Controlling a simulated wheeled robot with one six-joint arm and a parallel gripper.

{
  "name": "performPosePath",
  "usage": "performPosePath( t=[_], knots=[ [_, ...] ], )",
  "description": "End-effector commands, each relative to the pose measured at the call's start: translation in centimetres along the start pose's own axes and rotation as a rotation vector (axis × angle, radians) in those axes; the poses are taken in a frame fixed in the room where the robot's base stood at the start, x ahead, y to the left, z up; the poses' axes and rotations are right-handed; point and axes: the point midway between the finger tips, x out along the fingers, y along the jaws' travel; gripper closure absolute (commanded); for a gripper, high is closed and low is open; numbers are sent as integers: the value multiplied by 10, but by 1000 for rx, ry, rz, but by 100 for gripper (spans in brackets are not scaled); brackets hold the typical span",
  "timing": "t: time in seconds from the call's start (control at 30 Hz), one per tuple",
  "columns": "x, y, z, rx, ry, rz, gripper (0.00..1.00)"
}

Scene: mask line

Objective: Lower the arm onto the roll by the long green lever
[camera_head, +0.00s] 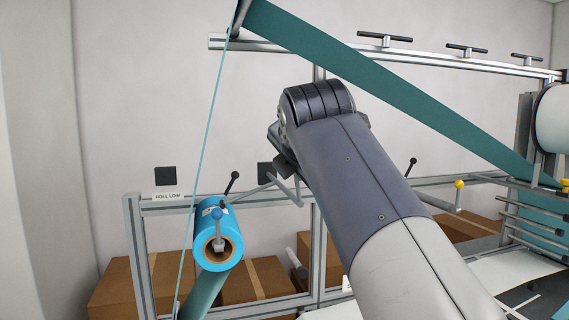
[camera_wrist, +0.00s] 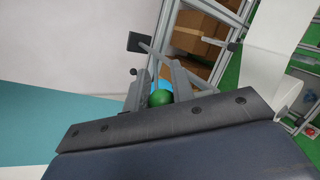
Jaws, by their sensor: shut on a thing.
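My gripper (camera_wrist: 158,84) is shut on the green knob (camera_wrist: 160,98) of the lever, which sits between its fingers in the wrist view. The knob and the lever's shaft are hidden in the head view, behind my forearm. There my gripper (camera_head: 286,186) shows only in part, beside the forearm's upper end. A bright blue roll (camera_head: 232,242) on a brown core hangs from the frame left of my gripper. I cannot tell whether the arm touches the roll.
A metal frame (camera_head: 140,255) carries a "ROLL LOW" sign (camera_head: 168,196). A teal web (camera_head: 370,85) runs from upper left to the right. Black-knobbed levers (camera_head: 233,181) and a yellow-knobbed lever (camera_head: 459,186) stand along the rail. Cardboard boxes (camera_head: 115,285) are behind.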

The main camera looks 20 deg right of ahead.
Motion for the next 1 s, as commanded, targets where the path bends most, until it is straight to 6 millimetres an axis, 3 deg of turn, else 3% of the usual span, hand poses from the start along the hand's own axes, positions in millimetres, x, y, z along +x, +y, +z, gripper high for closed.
performPosePath(
  t=[0.7,0.73,1.0],
  knots=[
    [6,-7,-4,-67,-19,-23,100],
    [6,-7,-4,-67,-19,-23,75],
    [4,-6,-2,-65,-22,-19,56]
  ],
)
